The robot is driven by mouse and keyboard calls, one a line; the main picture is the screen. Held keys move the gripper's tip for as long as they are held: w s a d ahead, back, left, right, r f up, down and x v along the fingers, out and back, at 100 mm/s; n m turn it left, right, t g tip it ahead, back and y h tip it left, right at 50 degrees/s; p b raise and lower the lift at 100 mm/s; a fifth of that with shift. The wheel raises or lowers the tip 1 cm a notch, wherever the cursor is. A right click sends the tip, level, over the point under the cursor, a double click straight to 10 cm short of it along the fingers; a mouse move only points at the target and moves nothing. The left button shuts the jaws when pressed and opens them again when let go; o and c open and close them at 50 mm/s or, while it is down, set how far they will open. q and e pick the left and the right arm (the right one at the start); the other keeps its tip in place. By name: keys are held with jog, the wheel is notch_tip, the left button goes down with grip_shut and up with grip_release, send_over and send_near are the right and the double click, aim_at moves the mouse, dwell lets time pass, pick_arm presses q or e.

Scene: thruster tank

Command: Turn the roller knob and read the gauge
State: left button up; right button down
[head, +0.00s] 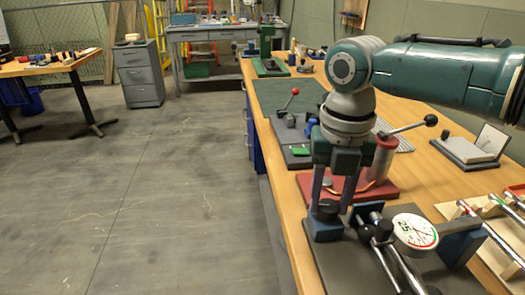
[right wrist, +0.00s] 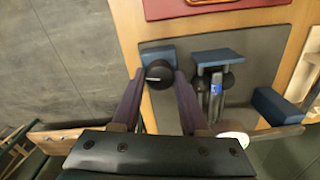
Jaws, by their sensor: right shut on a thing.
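The black roller knob (head: 325,209) stands on a blue block (head: 324,229) at the front left of a dark grey plate. My right gripper (head: 333,205) points down at it with its purple fingers. In the right wrist view the knob (right wrist: 159,73) sits between the fingertips of the right gripper (right wrist: 159,78), which is shut on it. The round white gauge (head: 415,232) faces up to the right of the knob, with a coloured scale and a "25" mark. Its needle is too small to read surely. My left gripper is out of view.
The grey plate (head: 337,263) also bears black clamp parts with a metal rod (head: 398,266) and a blue block (head: 462,242). Behind is a red base (head: 378,188) with a lever. A rack of tools stands at right. The floor (head: 130,200) at left is clear.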

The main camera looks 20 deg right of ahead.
aim_at(329, 205)
jog(key=shift+n, duration=0.5)
jog(key=shift+r, duration=0.1)
jog(key=shift+c, duration=2.1)
grip_release()
notch_tip(329, 205, up, 10)
jog(key=shift+p, duration=0.45)
